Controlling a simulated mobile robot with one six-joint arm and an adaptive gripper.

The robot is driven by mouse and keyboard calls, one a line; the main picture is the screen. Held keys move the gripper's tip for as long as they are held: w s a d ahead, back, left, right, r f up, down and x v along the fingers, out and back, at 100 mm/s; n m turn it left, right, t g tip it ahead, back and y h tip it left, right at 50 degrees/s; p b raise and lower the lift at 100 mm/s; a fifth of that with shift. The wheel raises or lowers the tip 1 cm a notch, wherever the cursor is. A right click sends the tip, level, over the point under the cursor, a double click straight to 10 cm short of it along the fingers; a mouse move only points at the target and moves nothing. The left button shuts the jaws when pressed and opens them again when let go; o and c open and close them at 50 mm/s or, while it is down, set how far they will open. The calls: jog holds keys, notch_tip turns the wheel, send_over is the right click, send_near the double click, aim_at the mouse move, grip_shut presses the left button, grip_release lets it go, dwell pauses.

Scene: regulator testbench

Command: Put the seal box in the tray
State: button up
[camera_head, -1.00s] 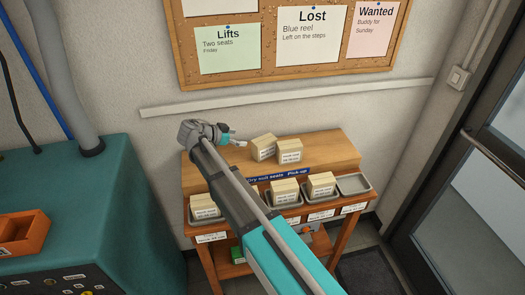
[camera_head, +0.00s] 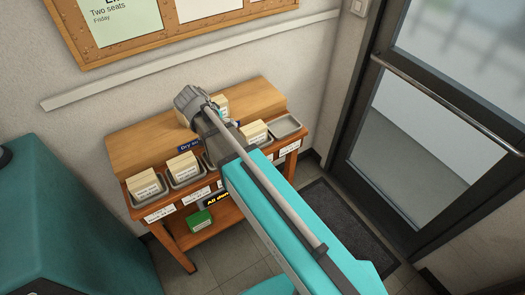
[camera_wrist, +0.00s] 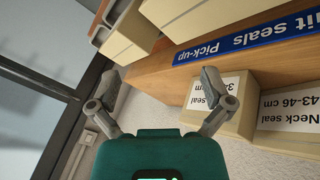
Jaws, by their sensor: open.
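Several cream seal boxes stand on the wooden stand. In the head view, boxes sit in the left tray (camera_head: 148,203), the tray beside it (camera_head: 188,181) and a tray farther right; one box (camera_head: 218,103) stands on the upper shelf, partly behind my arm. The rightmost tray (camera_head: 287,125) is empty. In the wrist view, my gripper (camera_wrist: 163,82) is open and empty. Its right finger overlaps a neck seal box (camera_wrist: 224,112); another box (camera_wrist: 290,122), labelled 43-46 cm, stands beside it. I cannot tell whether the finger touches. My arm hides the middle tray's contents.
A blue pick-up sign (camera_wrist: 245,40) runs along the shelf edge. A green box (camera_head: 200,221) lies on the lower shelf. A teal cabinet (camera_head: 60,235) stands at left, a glass door (camera_head: 420,130) at right. A dark mat (camera_head: 335,220) covers floor by the door.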

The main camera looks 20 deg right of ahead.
jog(key=s+d+f+n+g+y, duration=0.2)
jog(key=s+d+n+y, duration=0.3)
jog(key=s+d, duration=0.5)
jog(key=shift+s+f+y, duration=0.35)
jog(key=shift+s+y, duration=0.05)
jog(key=shift+s, duration=0.8)
jog(key=shift+a, duration=0.1)
jog(key=shift+c, duration=0.3)
